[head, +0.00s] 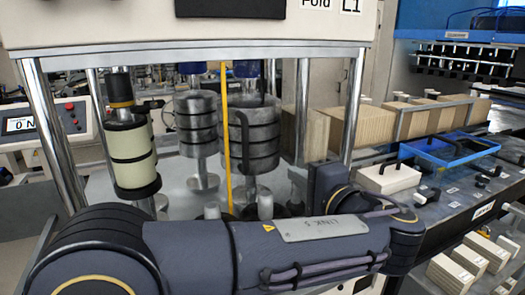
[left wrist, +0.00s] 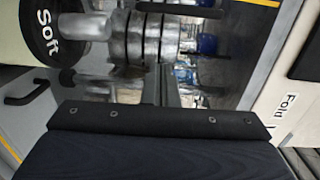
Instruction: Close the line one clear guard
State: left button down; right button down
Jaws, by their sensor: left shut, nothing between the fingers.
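The line one machine, labelled "L1", has chrome posts and metal rollers inside. A clear guard panel is hard to make out. A thin yellow upright strip (head: 227,140) stands in front of the rollers in the head view and may be the guard's edge. My left arm lies across the front of the machine from the left. My left gripper (head: 328,185), a dark block near the right post, is shut and holds nothing. In the left wrist view, the dark shut gripper (left wrist: 160,120) fills the lower part, with rollers beyond it. My right gripper is not in view.
A cream roll (head: 133,155) with black bands stands inside at left, beside the metal rollers (head: 250,135). Brown blocks (head: 375,125) line up on the right. A blue tray (head: 450,150) and a white box (head: 388,178) sit on the right-hand bench.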

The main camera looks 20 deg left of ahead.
pick_arm(q)
jog(key=w+a+p, duration=0.1)
jog(key=a, duration=0.2)
jog(key=w+a+r+p, duration=0.1)
jog(key=w+a, duration=0.1)
jog(key=a, duration=0.1)
jog(key=w+a+p, duration=0.1)
jog(key=a, duration=0.2)
jog(key=shift+w+r+p, duration=0.15)
jog(key=shift+w+p, duration=0.2)
jog(key=shift+p, duration=0.05)
jog(key=shift+s+a, duration=0.25)
jog(key=shift+a, duration=0.15)
jog(key=shift+s, duration=0.1)
